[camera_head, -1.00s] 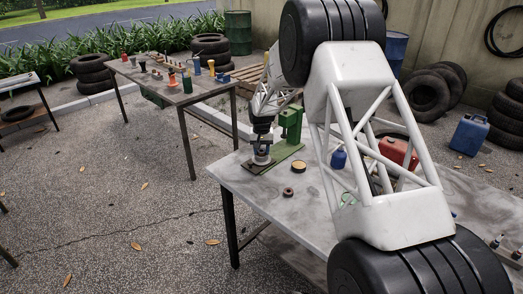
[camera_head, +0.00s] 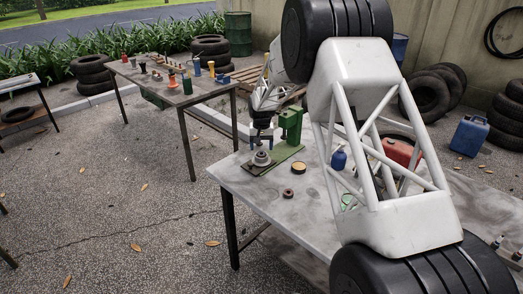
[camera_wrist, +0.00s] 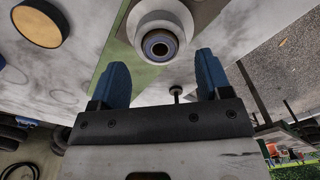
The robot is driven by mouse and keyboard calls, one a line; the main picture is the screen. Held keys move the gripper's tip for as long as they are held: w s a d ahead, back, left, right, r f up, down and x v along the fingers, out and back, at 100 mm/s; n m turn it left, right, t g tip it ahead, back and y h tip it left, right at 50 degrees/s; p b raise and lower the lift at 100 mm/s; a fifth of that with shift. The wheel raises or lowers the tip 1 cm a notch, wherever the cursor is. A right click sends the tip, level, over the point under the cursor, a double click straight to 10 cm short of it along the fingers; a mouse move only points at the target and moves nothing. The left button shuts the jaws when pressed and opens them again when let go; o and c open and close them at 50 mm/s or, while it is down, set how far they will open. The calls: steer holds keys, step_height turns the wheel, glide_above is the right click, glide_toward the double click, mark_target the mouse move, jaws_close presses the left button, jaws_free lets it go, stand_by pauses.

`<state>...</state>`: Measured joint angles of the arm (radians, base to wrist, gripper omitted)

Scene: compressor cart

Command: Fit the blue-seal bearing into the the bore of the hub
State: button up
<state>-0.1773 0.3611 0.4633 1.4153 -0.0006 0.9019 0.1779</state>
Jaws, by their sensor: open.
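The grey hub (camera_head: 262,160) stands upright on the base of a green press at the near-left end of the table. In the wrist view the hub (camera_wrist: 143,28) shows as a pale round collar. The blue-seal bearing (camera_wrist: 159,37), a ring with a blue face and dark centre, appears within the collar; I cannot tell how deep it sits. My gripper (camera_head: 262,143) is just above the hub. In the wrist view its two blue fingers (camera_wrist: 163,78) are apart with nothing between them, and the bearing lies beyond the tips.
The green press frame (camera_head: 291,122) stands right beside my gripper. A yellow-topped round tin (camera_head: 298,167) and a small dark ring with a reddish centre (camera_head: 288,193) lie on the table nearby. A blue bottle (camera_head: 339,159) and a red can (camera_head: 402,152) are farther right.

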mark_target(262, 154)
steer(key=shift+r, duration=2.5)
steer(key=shift+r, duration=0.1)
steer(key=s+d+r, duration=0.4)
steer(key=s+r, duration=0.2)
steer(key=s, duration=0.3)
steer(key=s+d+r+t, duration=0.1)
steer(key=s+d+r, duration=0.2)
steer(key=s+r, duration=0.5)
steer(key=s+d+r, duration=0.4)
steer(key=s+r, duration=0.1)
steer(key=s, duration=0.5)
steer(key=s+d, duration=0.2)
steer(key=s, duration=1.5)
steer(key=s+d+f+t, duration=0.1)
steer(key=s+d, duration=0.2)
steer(key=s, duration=1.4)
steer(key=shift+d+t, duration=0.3)
